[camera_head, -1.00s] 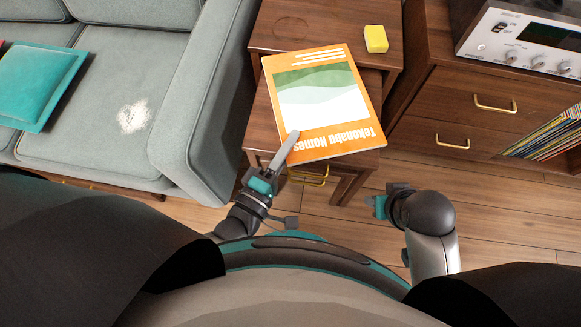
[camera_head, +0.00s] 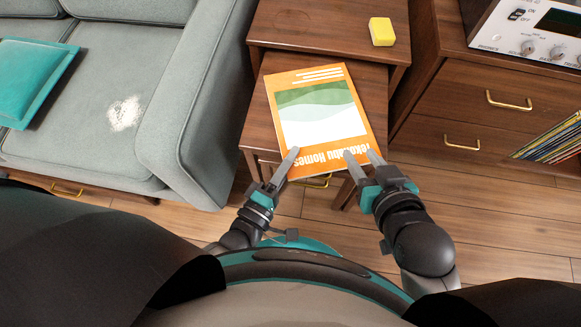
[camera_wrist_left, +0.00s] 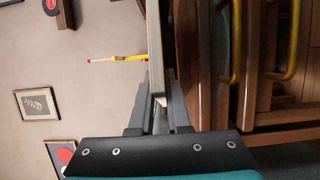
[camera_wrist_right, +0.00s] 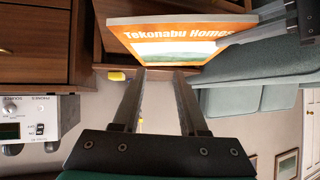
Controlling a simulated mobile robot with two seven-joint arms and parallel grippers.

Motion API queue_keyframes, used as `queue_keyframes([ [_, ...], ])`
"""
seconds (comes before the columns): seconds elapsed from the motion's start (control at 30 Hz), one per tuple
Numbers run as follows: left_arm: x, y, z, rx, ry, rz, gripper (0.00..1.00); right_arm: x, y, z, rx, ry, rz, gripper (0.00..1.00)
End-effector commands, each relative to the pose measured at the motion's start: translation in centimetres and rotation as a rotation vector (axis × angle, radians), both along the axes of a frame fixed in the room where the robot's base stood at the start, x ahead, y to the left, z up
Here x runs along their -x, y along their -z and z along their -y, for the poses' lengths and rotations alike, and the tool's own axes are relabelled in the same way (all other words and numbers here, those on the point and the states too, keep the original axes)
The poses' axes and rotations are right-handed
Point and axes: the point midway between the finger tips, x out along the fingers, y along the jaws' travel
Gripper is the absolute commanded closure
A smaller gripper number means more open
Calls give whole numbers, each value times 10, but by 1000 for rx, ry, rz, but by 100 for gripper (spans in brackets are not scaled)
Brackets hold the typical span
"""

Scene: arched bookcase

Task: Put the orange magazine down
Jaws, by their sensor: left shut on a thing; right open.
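The orange magazine (camera_head: 321,111), titled "Tekonabu Homes", lies face up over the lower wooden side table (camera_head: 263,125) in the head view. Its printed cover also shows in the right wrist view (camera_wrist_right: 180,45). My left gripper (camera_head: 293,152) is shut on the magazine's near edge, toward its left corner; the left wrist view shows the magazine edge-on (camera_wrist_left: 160,50) between the fingers. I cannot tell whether it touches the tabletop. My right gripper (camera_head: 361,154) is open and empty, its fingertips close to the magazine's near right corner.
A yellow block (camera_head: 381,31) sits on the higher side table (camera_head: 310,22) behind. A grey sofa (camera_head: 150,65) with a teal cushion (camera_head: 35,80) stands left. A wooden cabinet (camera_head: 440,105) with a silver stereo (camera_head: 530,32) and records (camera_head: 555,140) stands right.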

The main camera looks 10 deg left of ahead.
Motion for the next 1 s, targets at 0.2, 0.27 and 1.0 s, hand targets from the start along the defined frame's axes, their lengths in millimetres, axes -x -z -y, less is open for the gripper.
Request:
queue_keyframes([
  [0.2, -1, 6, 0, 2, -1, 6, 100, -3, -2, -9, -42, -6, 74, 58],
  [0.27, -1, 7, 0, 2, -1, 6, 100, -3, -3, -10, -46, -7, 83, 58],
  [1.0, -1, 42, 1, 3, -1, 5, 100, 5, -27, -40, -267, -3, 436, 58],
])
